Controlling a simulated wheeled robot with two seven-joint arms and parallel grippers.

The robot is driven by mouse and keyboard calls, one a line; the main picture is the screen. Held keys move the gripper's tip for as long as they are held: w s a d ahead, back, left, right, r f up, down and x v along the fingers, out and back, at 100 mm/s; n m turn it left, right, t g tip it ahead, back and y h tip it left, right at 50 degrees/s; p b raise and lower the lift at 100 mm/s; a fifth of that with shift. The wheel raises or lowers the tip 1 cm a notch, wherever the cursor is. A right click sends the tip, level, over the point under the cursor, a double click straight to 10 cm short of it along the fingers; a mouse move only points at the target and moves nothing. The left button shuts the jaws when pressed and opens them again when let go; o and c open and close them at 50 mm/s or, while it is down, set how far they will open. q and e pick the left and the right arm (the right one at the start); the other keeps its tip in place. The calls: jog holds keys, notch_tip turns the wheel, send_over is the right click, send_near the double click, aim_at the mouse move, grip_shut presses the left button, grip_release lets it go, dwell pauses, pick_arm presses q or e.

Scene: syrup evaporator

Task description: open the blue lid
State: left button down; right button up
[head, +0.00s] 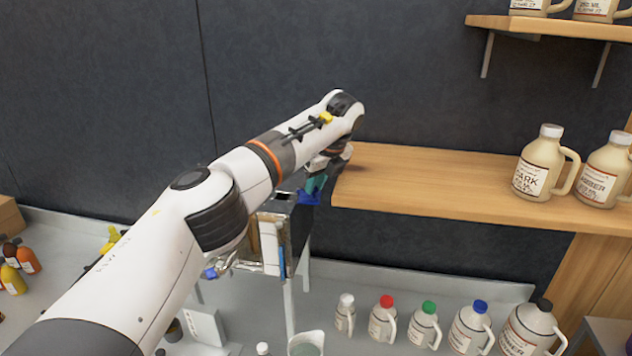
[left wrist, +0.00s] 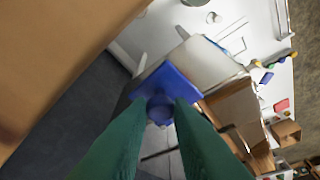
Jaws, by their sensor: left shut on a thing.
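The blue lid (head: 309,198) is small and sits at the right end of the top of the metal evaporator box (head: 271,245), below my left gripper. It also shows in the left wrist view (left wrist: 166,82) as a blue plate with a round knob. My left gripper (head: 316,183) has green fingers, and in the left wrist view (left wrist: 160,110) they are closed on the knob. I cannot tell whether the lid rests on the box or is slightly raised. My left forearm hides part of the box. My right gripper is not in view.
A wooden counter (head: 430,180) with syrup jugs (head: 540,163) stands close to the right of the gripper. A shelf (head: 550,25) hangs above it. Several capped jugs (head: 382,319) stand below on the grey surface. The dark wall is behind.

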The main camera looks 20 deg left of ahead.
pick_arm(q)
jog(key=shift+r, duration=0.15)
jog(key=c, duration=1.3)
grip_release()
jog(key=b+v, duration=0.1)
jog(key=v, duration=1)
jog(key=shift+d+r, duration=0.15)
jog(key=shift+r, duration=0.2)
jog(key=shift+s+f, duration=0.1)
jog(key=shift+s, duration=0.05)
